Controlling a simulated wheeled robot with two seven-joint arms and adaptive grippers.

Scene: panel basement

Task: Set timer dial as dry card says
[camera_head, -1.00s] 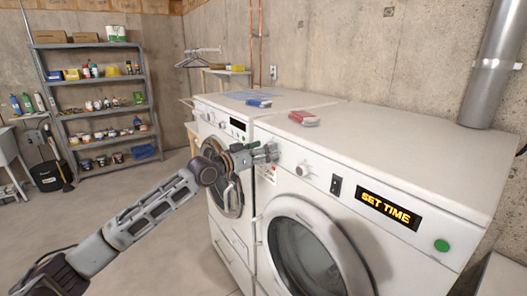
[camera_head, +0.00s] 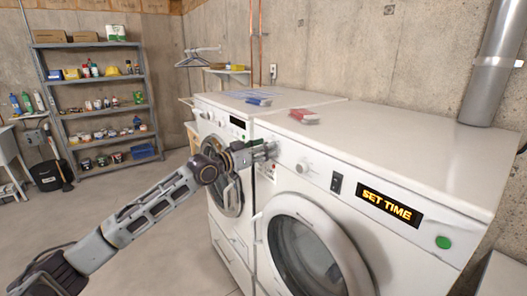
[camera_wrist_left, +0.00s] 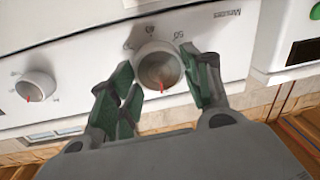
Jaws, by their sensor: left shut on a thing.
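The dryer (camera_head: 400,150) has an orange display (camera_head: 390,207) reading "SET TIME". My left gripper (camera_head: 270,150) is at the left end of its front panel and hides most of the knob there. In the left wrist view my left gripper (camera_wrist_left: 162,85) is shut on this round timer dial (camera_wrist_left: 158,62), one finger on each side. Its red pointer points down in that view, towards my palm. My right gripper is out of view.
A red-and-white item (camera_head: 303,117) and a blue-and-white item (camera_head: 258,101) lie on the machine tops; any writing is too small to read. A washer (camera_head: 215,130) stands to the left. A black switch (camera_head: 336,183) and green button (camera_head: 443,242) are on the dryer panel.

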